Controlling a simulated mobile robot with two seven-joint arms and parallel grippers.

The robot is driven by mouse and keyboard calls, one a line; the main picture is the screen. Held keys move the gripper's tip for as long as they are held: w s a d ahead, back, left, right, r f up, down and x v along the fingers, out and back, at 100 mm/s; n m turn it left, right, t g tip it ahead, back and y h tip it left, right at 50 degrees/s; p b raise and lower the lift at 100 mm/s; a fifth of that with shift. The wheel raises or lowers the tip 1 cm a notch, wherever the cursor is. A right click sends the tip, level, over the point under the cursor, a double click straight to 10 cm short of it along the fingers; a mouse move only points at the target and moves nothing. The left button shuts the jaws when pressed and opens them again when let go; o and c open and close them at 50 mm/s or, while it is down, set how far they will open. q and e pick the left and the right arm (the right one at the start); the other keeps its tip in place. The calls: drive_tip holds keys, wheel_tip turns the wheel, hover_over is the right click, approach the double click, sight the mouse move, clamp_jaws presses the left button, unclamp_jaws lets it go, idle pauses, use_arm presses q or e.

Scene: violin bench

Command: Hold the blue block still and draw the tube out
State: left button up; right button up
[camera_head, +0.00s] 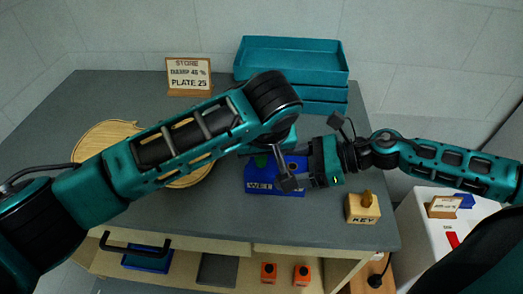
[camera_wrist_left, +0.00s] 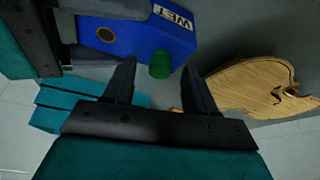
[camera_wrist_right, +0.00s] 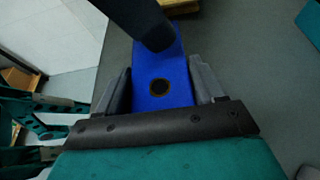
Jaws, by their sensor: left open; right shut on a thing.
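The blue block (camera_head: 262,188), marked WET, sits on the grey bench, partly hidden by my grippers. My right gripper (camera_wrist_right: 160,85) is shut on it, one finger on each side; a dark round hole shows in the block's face (camera_wrist_right: 174,62). The green tube (camera_wrist_left: 160,64) sticks out of the block; in the head view it shows only as a small green patch (camera_head: 261,160) beside my left arm. My left gripper (camera_wrist_left: 162,75) is open and empty. In its wrist view the tube end appears between the fingertips; I cannot tell how far beyond them it lies.
A wooden violin plate (camera_wrist_left: 255,85) lies left of the block, partly under my left arm. Teal trays (camera_head: 292,66) are stacked at the back, beside a STORE sign (camera_head: 188,75). A wooden KEY block (camera_head: 363,208) stands near the front right edge.

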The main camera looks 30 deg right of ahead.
use_arm(q)
drive_tip(key=shift+f, duration=0.2)
clamp_jaws()
idle(0.8)
